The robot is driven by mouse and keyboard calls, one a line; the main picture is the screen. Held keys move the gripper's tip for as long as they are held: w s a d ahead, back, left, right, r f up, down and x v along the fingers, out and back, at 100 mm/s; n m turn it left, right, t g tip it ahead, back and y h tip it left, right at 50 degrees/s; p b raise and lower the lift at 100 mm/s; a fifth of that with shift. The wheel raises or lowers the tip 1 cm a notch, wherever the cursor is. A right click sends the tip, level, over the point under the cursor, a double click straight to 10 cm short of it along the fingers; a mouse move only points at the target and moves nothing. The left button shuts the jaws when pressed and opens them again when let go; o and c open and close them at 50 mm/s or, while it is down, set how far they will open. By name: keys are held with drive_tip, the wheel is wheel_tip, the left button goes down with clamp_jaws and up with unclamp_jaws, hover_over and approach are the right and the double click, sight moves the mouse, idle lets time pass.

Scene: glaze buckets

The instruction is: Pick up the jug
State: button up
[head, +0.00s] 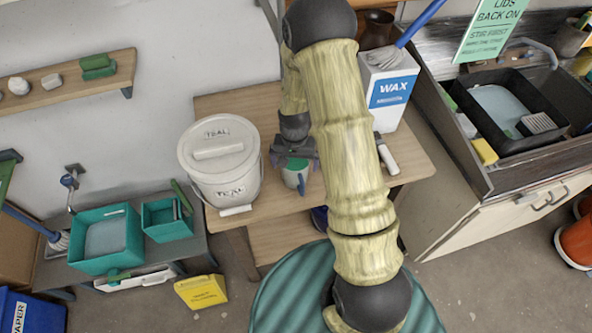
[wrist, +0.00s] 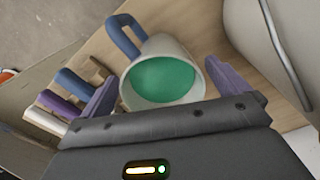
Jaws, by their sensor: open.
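The jug is a small off-white cup with a blue handle and green inside. In the head view the jug (head: 291,180) stands on the wooden table to the right of the white bucket, partly hidden by my gripper (head: 295,160). In the wrist view the jug (wrist: 182,47) shows its open mouth, with its handle at the upper left. My gripper (wrist: 163,88) is open, with one purple finger on each side of the jug. I cannot tell whether either finger touches it.
A lidded TEAL bucket (head: 226,180) stands close on the left. A WAX container (head: 388,90) and a white cylinder (head: 388,158) are on the right. Blue and purple handles (wrist: 60,103) show at lower left in the wrist view. A dark tray (head: 510,140) is farther right.

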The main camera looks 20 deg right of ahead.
drive_tip(key=shift+f, duration=0.8)
drive_tip(key=c, duration=1.3)
drive_tip(key=shift+r, duration=0.25)
drive_tip(key=shift+r+b, duration=1.2)
drive_tip(key=shift+r, duration=3.55)
